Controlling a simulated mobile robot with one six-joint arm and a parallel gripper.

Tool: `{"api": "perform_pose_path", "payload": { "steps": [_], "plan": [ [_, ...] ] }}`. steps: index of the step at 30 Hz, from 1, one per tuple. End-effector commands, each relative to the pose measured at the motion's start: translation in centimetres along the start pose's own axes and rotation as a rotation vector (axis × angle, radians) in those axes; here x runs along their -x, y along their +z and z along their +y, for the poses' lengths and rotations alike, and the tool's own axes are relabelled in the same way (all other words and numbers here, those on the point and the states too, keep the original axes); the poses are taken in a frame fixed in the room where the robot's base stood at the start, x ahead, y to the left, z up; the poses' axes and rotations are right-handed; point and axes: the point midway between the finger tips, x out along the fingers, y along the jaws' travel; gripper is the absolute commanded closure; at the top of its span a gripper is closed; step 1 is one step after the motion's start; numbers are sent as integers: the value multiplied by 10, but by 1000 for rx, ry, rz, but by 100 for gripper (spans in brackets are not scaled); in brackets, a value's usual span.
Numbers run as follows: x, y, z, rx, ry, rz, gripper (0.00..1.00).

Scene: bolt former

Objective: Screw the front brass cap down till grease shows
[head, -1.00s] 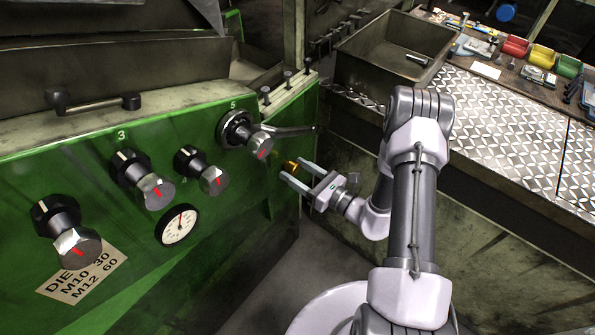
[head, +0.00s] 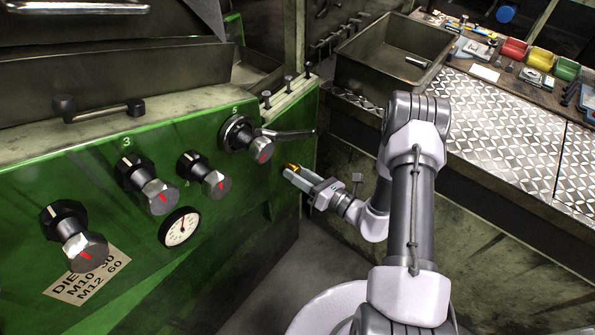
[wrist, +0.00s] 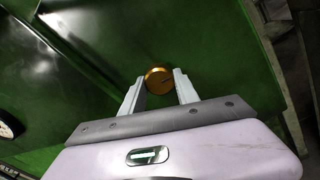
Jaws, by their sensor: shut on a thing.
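The front brass cap (wrist: 159,80) is a round golden cap on the green machine panel, seen near face-on in the wrist view with a dark mark on its face. In the head view the brass cap (head: 291,167) shows only in part at the fingertips, on the right part of the panel. My gripper (wrist: 158,84) has its two pale fingers on either side of the cap and is shut on it. In the head view my gripper (head: 290,171) reaches the panel from the right, turned so one finger partly covers the other. I see no grease.
Several black knobs and a gauge (head: 180,227) are to the left on the panel. A metal bin (head: 390,60) and a patterned bench (head: 500,130) stand to the right.

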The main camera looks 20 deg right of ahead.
Motion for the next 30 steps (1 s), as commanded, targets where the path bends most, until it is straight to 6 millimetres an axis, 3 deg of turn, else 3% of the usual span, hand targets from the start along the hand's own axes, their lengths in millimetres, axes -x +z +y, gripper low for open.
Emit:
{"api": "perform_pose_path", "payload": {
  "steps": [30],
  "plan": [
    [0,1,3,-895,-1,1,100]
  ]
}}
